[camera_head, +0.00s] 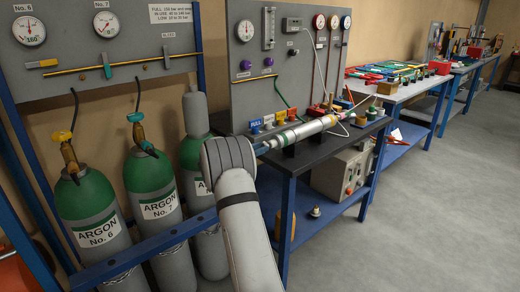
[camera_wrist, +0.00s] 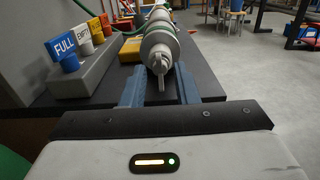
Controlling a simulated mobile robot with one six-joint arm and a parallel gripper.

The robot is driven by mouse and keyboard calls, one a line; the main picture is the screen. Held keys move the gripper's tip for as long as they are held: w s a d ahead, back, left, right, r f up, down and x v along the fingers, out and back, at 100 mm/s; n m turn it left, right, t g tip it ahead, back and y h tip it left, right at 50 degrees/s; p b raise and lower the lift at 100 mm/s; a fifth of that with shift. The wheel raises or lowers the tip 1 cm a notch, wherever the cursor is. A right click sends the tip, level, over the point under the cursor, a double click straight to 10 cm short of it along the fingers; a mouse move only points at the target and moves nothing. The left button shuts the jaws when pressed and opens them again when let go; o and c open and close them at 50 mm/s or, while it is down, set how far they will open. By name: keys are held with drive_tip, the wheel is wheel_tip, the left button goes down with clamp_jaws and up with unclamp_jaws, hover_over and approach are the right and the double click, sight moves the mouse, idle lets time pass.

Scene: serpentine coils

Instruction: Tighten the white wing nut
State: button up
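The wing nut (camera_wrist: 161,66) is a pale grey-white piece with an upright wing, on the near end of a white cylinder (camera_wrist: 159,38) in the wrist view. My gripper (camera_wrist: 159,82) is open, with one blue-grey finger on each side of the wing nut. Gaps show between the fingers and the wing, so it does not look gripped. In the head view the white cylinder (camera_head: 308,131) lies along the dark bench top, and my arm's end is at its left end. The wing nut is too small or hidden to make out there.
A grey block holds tags including a blue FULL tag (camera_wrist: 64,47) left of the cylinder. A yellow block (camera_wrist: 131,50) sits close beside it. Argon bottles (camera_head: 154,198) stand left of the bench (camera_head: 290,160). The floor at right is free.

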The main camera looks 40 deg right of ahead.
drive_tip(key=shift+d, duration=0.6)
